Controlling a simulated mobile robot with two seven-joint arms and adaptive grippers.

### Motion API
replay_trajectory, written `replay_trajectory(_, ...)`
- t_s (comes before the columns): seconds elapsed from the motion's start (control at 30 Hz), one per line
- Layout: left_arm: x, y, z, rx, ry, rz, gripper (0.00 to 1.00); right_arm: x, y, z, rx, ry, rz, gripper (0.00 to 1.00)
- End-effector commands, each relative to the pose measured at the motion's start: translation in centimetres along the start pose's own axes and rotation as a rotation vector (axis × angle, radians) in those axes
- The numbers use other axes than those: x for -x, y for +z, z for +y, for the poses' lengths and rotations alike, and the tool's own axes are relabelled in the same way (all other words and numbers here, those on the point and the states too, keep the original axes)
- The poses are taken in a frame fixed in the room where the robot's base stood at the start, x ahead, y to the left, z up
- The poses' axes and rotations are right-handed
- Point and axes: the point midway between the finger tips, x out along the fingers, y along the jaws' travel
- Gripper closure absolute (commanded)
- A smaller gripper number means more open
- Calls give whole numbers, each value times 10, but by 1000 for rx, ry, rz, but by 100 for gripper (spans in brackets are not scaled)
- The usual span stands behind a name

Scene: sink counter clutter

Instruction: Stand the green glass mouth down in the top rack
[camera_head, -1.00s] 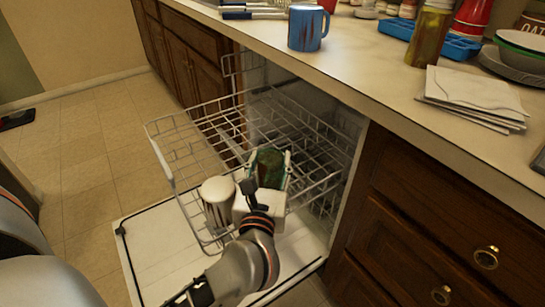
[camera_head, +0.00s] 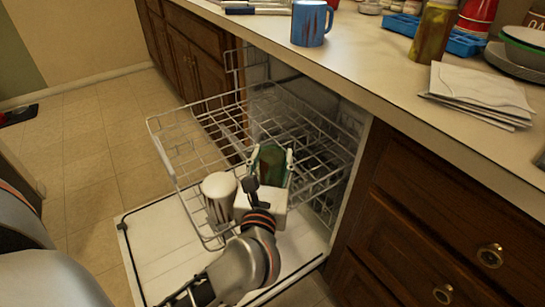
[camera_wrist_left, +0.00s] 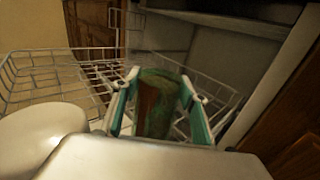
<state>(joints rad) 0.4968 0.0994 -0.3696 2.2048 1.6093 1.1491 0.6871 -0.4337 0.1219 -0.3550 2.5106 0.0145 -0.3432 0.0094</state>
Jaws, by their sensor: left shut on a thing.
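The green glass (camera_head: 269,162) is held between the fingers of my left gripper (camera_head: 271,168), over the right part of the pulled-out top rack (camera_head: 161,146). In the left wrist view the green glass (camera_wrist_left: 157,103) stands roughly upright between the two fingers, with reddish-brown stains on its side. The rack wires (camera_wrist_left: 60,67) show behind it. Its lower part is hidden by the gripper body, so I cannot tell whether it touches the rack. Which end is its mouth is unclear. My right gripper is not in view.
A white cup-like item (camera_head: 219,195) is in the rack just left of my gripper. The open dishwasher door (camera_head: 160,250) lies below. The counter above holds a blue mug (camera_head: 310,24), napkins (camera_head: 482,94) and a bottle (camera_head: 434,32). The rack's left part is empty.

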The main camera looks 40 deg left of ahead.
Motion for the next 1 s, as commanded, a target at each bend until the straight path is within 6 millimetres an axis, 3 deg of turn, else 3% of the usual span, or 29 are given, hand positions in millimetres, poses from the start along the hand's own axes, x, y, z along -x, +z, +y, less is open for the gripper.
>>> replay_trajectory(0.03,0,0,0,-1,0,-1,84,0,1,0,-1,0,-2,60)
replay_trajectory(0.07,0,0,0,0,0,-2,52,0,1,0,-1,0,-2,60)
replay_trajectory(0.1,0,0,0,0,0,-2,42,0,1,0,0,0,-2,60)
replay_trajectory(0.13,0,0,0,0,0,-2,38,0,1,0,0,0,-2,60)
replay_trajectory(0.57,6,-1,0,0,-1,2,38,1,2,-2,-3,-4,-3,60)
replay_trajectory(1.0,87,-2,0,1,-1,4,38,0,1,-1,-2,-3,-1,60)
